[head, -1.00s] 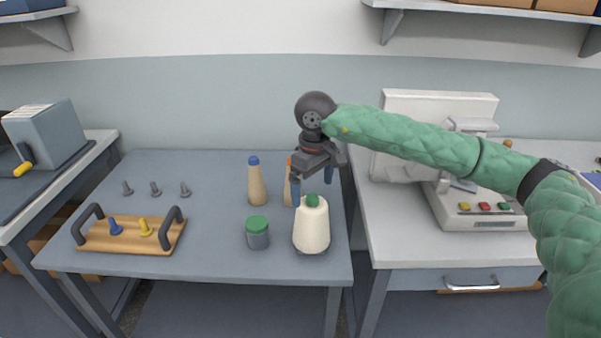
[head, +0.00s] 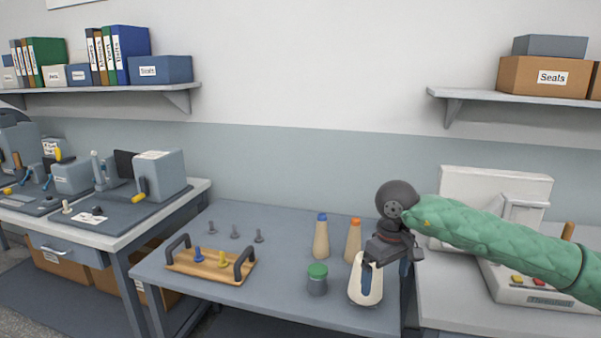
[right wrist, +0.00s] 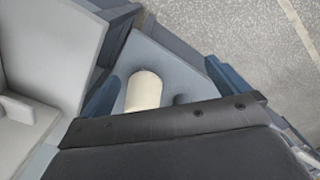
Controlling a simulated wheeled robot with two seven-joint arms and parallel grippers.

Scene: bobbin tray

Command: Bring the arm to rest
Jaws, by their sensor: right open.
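My right gripper (head: 385,275) hangs over the right front part of the grey-blue table (head: 285,222), with its fingers pointing down and apart. It is open, and I see nothing held in it. A cream cone-shaped bobbin (head: 373,293) stands on the table below and behind the gripper in the head view, its upper part hidden. The same bobbin (right wrist: 144,90) shows in the right wrist view, beyond the gripper body. My right arm in a green padded sleeve comes in from the right. My left gripper is not in view.
A blue-capped bottle (head: 321,238), an orange-capped bottle (head: 353,242) and a green-lidded jar (head: 317,281) stand left of the gripper. A wooden tray (head: 212,266) with handles and several grey pegs are farther left. A white machine (head: 495,190) stands on the right bench.

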